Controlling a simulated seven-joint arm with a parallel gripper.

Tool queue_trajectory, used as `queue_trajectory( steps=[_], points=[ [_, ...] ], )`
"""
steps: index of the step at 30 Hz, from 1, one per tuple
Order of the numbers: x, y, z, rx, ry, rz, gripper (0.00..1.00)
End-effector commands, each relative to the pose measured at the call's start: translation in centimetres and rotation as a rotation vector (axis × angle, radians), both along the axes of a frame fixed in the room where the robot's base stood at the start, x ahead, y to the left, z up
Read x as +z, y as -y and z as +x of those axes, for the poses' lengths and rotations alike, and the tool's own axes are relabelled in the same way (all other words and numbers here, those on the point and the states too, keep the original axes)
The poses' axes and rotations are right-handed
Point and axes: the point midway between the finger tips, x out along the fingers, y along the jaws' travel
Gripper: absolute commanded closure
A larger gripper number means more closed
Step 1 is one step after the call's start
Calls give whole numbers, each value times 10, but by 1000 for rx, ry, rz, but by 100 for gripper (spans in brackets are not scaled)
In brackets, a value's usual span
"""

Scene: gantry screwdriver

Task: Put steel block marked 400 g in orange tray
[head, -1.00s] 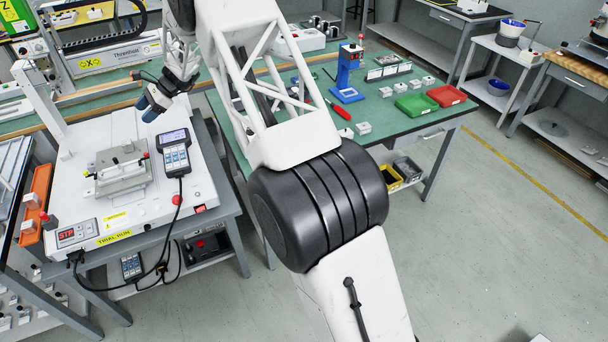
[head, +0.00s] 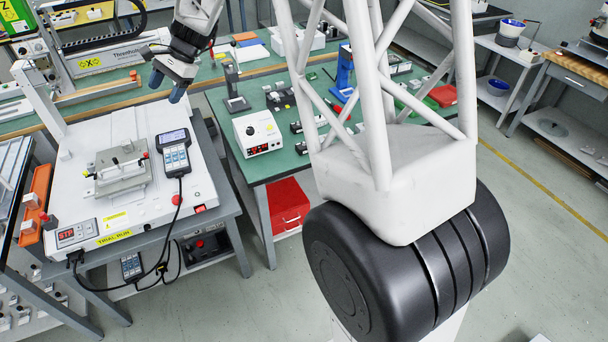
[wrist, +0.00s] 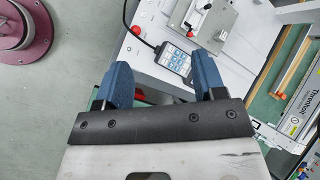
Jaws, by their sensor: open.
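The orange tray (head: 41,184) is a long narrow tray at the left edge of the white machine base in the head view. Small pale pieces with red parts sit at its near end. I cannot pick out a steel block marked 400 g; no such marking is readable in either view. My gripper (head: 168,89) hangs above the back right of the white base, well apart from the tray. In the wrist view my gripper (wrist: 165,86) has its two blue fingers wide apart with nothing between them.
The white base carries a grey clamp plate (head: 122,172) and a handheld keypad (head: 175,152) with a cable. A green bench (head: 262,168) to the right holds a white dial box (head: 258,133) and small parts. A red bin (head: 288,203) stands beneath.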

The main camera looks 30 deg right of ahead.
Motion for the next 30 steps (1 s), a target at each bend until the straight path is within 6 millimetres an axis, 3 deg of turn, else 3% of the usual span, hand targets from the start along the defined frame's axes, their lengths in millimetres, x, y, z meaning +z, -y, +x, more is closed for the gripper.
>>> queue_trajectory(
  steps=[15,30],
  points=[
    [50,48,-123,167,163,-170,36],
    [66,92,-243,338,295,-341,36]
  ],
)
